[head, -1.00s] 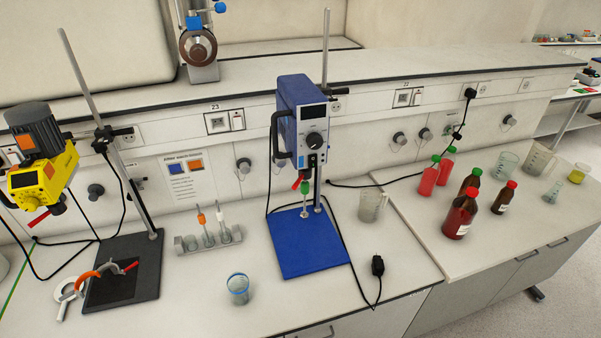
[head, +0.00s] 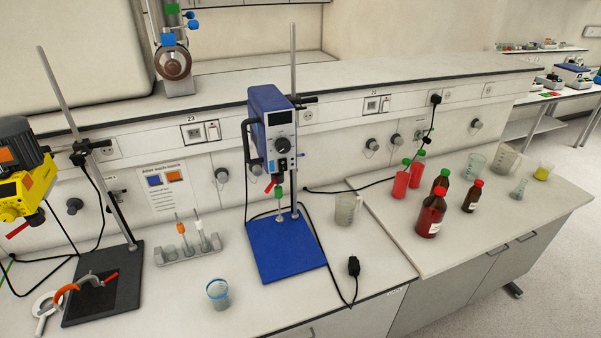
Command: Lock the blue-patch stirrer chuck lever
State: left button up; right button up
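The blue stirrer (head: 270,122) hangs on a rod stand near the middle of the head view, above a blue base plate (head: 285,250). Its front has a dark display and a black knob. A small red lever (head: 270,185) sticks out to the left at the chuck, tilted. A stirring shaft with a green collar (head: 278,193) hangs below the chuck. A yellow stirrer (head: 22,195) with an orange patch and a red lever stands at the left edge. Neither gripper is in view.
A poster (head: 165,190) with blue and orange squares hangs behind. A rack (head: 187,250) holding stirring shafts, a glass beaker (head: 218,293) and a black cable stand around the blue base. Bottles (head: 431,216) and beakers are on the right bench. The bench front between beaker and base is clear.

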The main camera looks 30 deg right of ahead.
aim_at(277, 178)
jog(key=z, duration=0.75)
jog(key=i, duration=0.5)
